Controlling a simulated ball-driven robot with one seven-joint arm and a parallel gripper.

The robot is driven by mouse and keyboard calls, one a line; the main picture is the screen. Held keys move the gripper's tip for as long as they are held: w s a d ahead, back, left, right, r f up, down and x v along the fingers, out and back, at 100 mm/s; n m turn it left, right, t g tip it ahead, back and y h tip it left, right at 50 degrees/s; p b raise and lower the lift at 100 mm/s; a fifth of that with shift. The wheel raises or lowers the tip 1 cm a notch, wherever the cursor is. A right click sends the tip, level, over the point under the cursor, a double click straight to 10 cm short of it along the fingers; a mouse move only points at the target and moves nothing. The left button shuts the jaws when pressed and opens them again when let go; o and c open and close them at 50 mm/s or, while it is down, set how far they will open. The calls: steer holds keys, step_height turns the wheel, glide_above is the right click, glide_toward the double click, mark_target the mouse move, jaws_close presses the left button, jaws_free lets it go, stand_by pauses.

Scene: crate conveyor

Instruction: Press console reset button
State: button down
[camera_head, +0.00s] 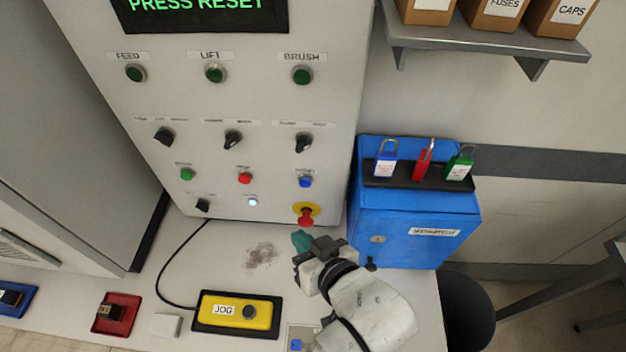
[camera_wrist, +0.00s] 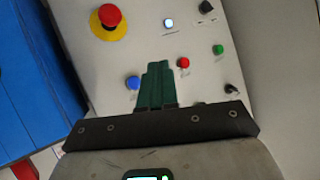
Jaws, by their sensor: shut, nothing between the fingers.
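The console (camera_head: 270,130) is a pale upright panel whose screen (camera_head: 200,8) reads "PRESS RESET". Its lower part has a blue button (camera_head: 306,181), a red button (camera_head: 245,178), a green button (camera_head: 187,174) and a lit white button (camera_head: 252,202). Their small labels are too blurred to read, so I cannot tell which is reset. My gripper (camera_head: 301,240) is shut and empty, its teal fingers low in front of the panel, below the red emergency stop (camera_head: 306,215). In the wrist view the fingers (camera_wrist: 157,82) appear between the blue button (camera_wrist: 133,83) and red button (camera_wrist: 184,62).
A blue lockout box (camera_head: 415,225) with several padlocks stands right of the panel, close to my arm. A yellow JOG box (camera_head: 236,312) lies on the worktop in front. A shelf (camera_head: 480,42) with cartons is at upper right. Black selector knobs sit above the buttons.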

mark_target(305, 183)
steer(key=shift+d, duration=0.1)
steer(key=w+b, duration=0.1)
steer(key=w, duration=0.8)
steer(key=shift+d, duration=0.1)
stand_by(2.1)
steer(key=shift+w, duration=0.35)
steer(key=shift+w, duration=0.45)
stand_by(0.7)
steer(key=shift+s, duration=0.15)
steer(key=shift+s+p, duration=0.5)
steer(key=shift+s, duration=0.25)
